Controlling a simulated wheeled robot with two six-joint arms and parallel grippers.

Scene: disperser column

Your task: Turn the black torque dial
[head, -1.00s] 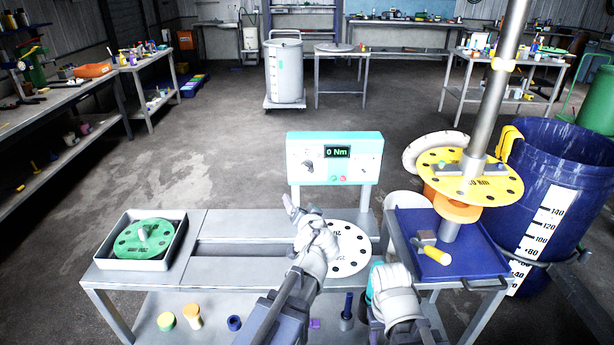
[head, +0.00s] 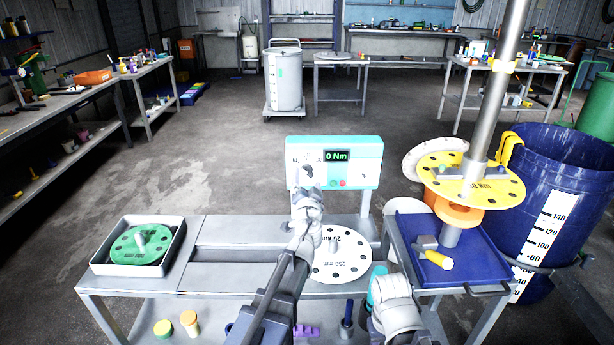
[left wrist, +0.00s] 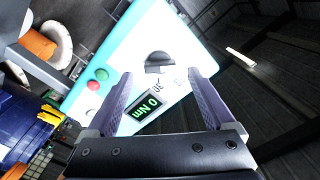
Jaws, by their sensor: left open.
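The black torque dial (left wrist: 160,62) is on the white face of the teal-framed torque box (left wrist: 130,60) in the left wrist view. The box (head: 360,165) stands upright behind the bench in the head view and its display reads 0 Nm. My left gripper (head: 304,178) is in front of the box's left part and largely hides the dial there. In the left wrist view my left gripper (left wrist: 160,74) is open, with the dial showing between and beyond its fingertips. Contact with the dial is not visible. My right arm is low at the front; its jaws do not show.
A white perforated disc (head: 345,262) lies on the bench under my left arm. A green disc (head: 128,246) lies in a grey tray (head: 100,262) at left. A yellow disc (head: 500,190) on a steel column and a blue barrel (head: 540,170) stand at right.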

